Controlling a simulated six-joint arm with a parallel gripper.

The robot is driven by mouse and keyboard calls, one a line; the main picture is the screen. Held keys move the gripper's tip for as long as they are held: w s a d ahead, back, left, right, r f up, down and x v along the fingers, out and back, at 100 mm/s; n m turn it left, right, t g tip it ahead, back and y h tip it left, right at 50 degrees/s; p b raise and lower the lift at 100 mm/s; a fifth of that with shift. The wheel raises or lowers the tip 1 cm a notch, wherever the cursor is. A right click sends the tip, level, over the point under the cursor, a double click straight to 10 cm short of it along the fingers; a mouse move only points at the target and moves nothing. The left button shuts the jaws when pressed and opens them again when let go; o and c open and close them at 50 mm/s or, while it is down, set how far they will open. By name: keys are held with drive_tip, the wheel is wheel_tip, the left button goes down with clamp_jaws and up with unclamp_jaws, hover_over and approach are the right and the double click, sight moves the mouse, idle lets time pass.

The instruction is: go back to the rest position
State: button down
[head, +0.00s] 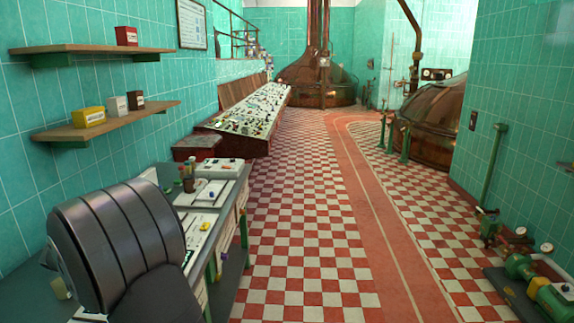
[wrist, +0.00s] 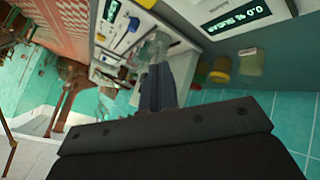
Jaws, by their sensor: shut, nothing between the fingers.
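My gripper (wrist: 156,88) shows in the wrist view as dark fingers held together, with nothing between them. Its dark body fills the bottom of that view. The fingers point over a grey worktop (wrist: 260,80) with white instruments on it, and they appear above the surface, touching nothing that I can make out. In the head view, my dark ribbed arm fills the lower left over the bench (head: 232,262), and the gripper itself cannot be made out there. I hold no object.
Wall shelves (head: 110,122) carry small boxes. A control console (head: 245,115), copper kettles (head: 440,115) and a green pump (head: 525,270) stand beyond. The checkered floor (head: 300,220) is open.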

drive_tip(key=d+r+m+g+y, duration=0.3)
drive_tip(key=d+r+m+g, duration=0.2)
drive_tip(key=d+m+g, duration=0.4)
drive_tip(key=a+f+m, duration=0.2)
drive_tip(key=a+f, duration=0.4)
drive_tip(key=f, duration=0.3)
drive_tip(key=v, duration=0.7)
drive_tip(key=shift+w+r, duration=0.2)
drive_tip(key=shift+r, duration=0.05)
idle(0.5)
